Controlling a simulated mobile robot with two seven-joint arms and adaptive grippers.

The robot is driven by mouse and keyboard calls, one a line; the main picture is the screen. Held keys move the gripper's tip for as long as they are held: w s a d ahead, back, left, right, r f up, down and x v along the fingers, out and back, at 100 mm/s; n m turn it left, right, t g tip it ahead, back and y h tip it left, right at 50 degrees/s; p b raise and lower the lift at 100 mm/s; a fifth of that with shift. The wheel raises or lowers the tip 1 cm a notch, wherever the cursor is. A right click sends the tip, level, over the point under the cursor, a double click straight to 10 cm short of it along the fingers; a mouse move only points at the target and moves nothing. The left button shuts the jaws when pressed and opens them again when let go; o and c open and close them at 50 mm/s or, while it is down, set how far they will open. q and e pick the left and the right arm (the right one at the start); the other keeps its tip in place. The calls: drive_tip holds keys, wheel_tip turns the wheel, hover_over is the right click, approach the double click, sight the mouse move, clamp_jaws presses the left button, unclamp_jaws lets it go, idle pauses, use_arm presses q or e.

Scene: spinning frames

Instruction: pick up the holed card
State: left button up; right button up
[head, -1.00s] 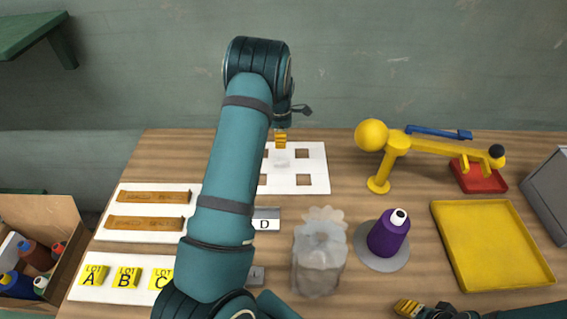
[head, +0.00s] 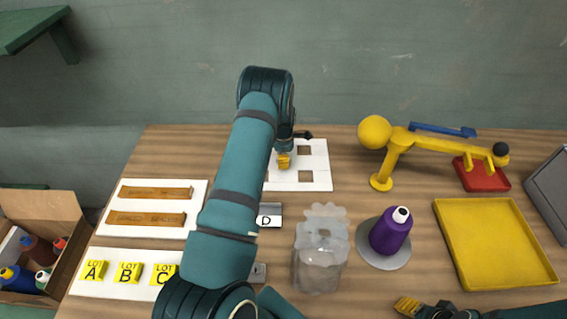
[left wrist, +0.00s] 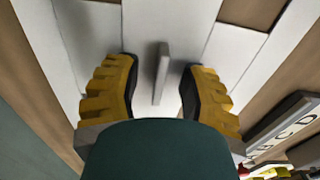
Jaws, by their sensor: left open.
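The holed card (head: 320,163) is a white board with square openings, lying at the back middle of the table. My left arm hides its left part. In the left wrist view the white card (left wrist: 185,20) fills the middle, and a thin upright grey tab (left wrist: 162,72) stands on it. My left gripper (head: 283,161) is over the card, open, with its yellow ribbed fingers (left wrist: 160,88) on either side of the tab and a gap on each side.
A yellow stand with an arm (head: 395,155) and a red block (head: 482,175) are right of the card. White label boards (head: 195,215) lie left of my arm.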

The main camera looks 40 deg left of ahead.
use_arm(q)
clamp_jaws()
drive_tip(key=shift+r, duration=0.2)
